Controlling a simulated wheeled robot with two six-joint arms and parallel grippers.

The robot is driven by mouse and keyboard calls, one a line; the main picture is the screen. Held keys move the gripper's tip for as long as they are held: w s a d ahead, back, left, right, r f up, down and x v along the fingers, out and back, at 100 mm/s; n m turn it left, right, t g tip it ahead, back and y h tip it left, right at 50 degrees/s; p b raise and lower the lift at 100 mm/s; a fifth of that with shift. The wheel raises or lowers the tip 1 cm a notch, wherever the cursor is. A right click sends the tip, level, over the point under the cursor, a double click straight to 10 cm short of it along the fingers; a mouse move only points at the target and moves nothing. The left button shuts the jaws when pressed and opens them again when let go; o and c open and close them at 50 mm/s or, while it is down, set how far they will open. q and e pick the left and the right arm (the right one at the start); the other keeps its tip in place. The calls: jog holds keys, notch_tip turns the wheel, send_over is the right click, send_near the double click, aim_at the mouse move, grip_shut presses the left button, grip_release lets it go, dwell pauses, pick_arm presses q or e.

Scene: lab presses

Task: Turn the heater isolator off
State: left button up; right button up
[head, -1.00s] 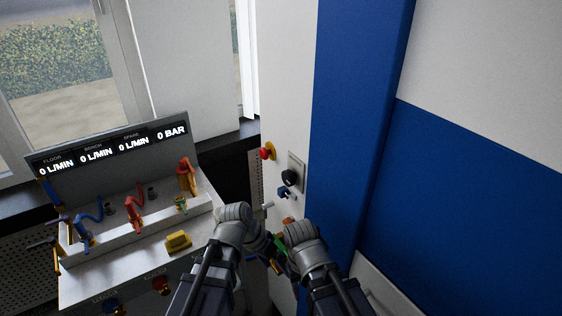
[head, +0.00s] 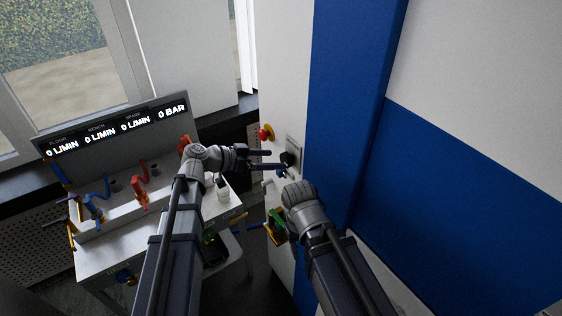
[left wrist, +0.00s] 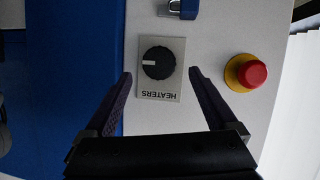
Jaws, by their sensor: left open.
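The heater isolator is a black rotary knob (left wrist: 158,62) on a grey plate (left wrist: 172,95) marked HEATERS. The lettering is upside down in the left wrist view, and the knob's white mark points left there. In the head view the knob (head: 288,158) is on the white panel. My left gripper (head: 276,160) is open and faces it. In the left wrist view its two fingers (left wrist: 160,74) stand either side of the plate, with nothing between them but the view of the knob. Contact cannot be told. My right gripper is largely hidden behind its own wrist, low on the panel.
A red emergency button (head: 266,133) on a yellow base sits beside the isolator. A blue padlock (left wrist: 184,8) is near the plate. A bench with coloured taps and a display (head: 115,128) stands left. A blue wall strip (head: 340,110) borders the panel.

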aim_at(283, 160)
pick_arm(q)
jog(key=shift+b+x, duration=0.55)
jog(key=shift+x, duration=1.6)
jog(key=c, duration=1.4)
jog(key=shift+o, duration=0.2)
